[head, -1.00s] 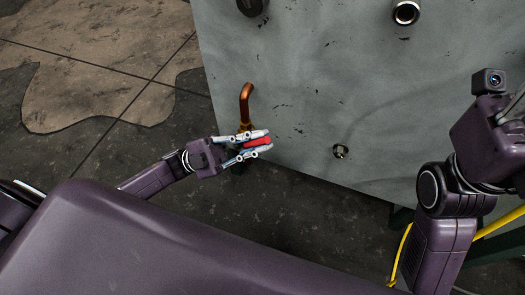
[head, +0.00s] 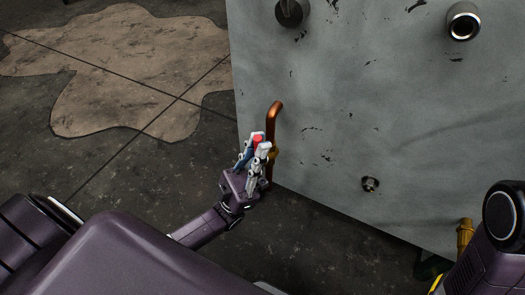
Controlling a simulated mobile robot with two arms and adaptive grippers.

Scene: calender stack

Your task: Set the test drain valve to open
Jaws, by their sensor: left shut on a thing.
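The test drain valve has a bent copper pipe (head: 272,118) at the lower left edge of the grey panel. Its red handle (head: 257,139) shows between the fingers of my left gripper (head: 258,144). The left gripper is shut on the red handle, with its fingers pointing up in the picture. The fingers hide most of the handle and much of the valve body. My right arm shows at the right edge, but its gripper is out of view.
The grey panel (head: 360,90) fills the right side. It carries a dark knob (head: 292,12), a round metal port (head: 463,21) and a small fitting (head: 370,184). A yellow post (head: 465,238) stands at the lower right. The floor at left is open, with a brown stain (head: 130,70).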

